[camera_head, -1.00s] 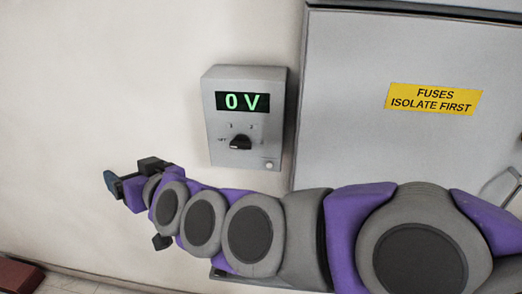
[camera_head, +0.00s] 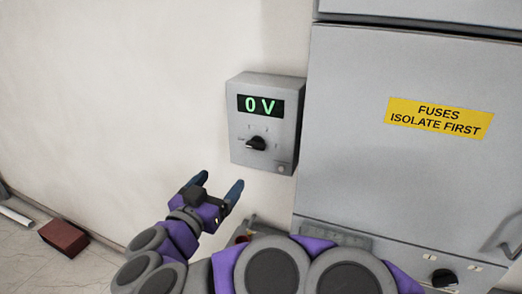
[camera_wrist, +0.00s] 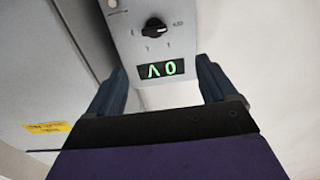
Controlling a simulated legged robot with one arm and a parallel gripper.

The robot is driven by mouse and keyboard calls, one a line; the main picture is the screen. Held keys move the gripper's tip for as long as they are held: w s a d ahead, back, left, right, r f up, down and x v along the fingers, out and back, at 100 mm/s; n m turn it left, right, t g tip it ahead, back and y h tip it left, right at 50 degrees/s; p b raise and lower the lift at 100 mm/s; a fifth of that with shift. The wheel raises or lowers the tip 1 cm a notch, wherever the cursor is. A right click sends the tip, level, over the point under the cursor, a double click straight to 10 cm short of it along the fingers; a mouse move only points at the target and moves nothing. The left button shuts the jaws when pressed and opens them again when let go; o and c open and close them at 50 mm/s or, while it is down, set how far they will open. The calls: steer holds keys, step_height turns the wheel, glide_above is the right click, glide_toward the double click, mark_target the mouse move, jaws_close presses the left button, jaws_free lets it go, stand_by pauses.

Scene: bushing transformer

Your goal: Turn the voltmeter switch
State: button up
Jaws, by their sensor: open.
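The voltmeter (camera_head: 265,160) is a grey box on the wall with a green "0 V" display (camera_head: 261,106). Its black rotary switch (camera_head: 256,144) sits below the display, with its pointer toward the left mark. My gripper (camera_head: 217,182) is open and empty, below and left of the voltmeter in the head view, apart from the switch. In the wrist view the voltmeter appears upside down, with the switch (camera_wrist: 155,29) near the top, beyond the gap between the two open fingers (camera_wrist: 160,90).
A grey cabinet (camera_head: 400,170) with a yellow "FUSES ISOLATE FIRST" label (camera_head: 438,117) stands right of the voltmeter. Another black knob (camera_head: 444,278) is at lower right. A red-brown block (camera_head: 63,238) lies on the floor at left. The wall left of the voltmeter is bare.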

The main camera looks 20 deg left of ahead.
steer(key=w+d, duration=0.2)
steer(key=w, duration=0.1)
steer(key=b, duration=0.2)
glide_toward(254, 146)
steer(key=w, duration=0.4)
steer(key=w+b, duration=0.1)
steer(key=w, duration=0.1)
steer(key=w+d, duration=0.1)
steer(key=shift+w, duration=0.35)
steer(key=shift+w+a+b, duration=0.1)
steer(key=shift+w+b, duration=0.2)
steer(key=shift+w, duration=0.3)
steer(key=shift+w+a, duration=0.25)
steer(key=shift+a, duration=0.05)
steer(key=shift+d, duration=0.3)
steer(key=c, duration=0.5)
steer(key=shift+a, duration=0.1)
steer(key=c, duration=0.6)
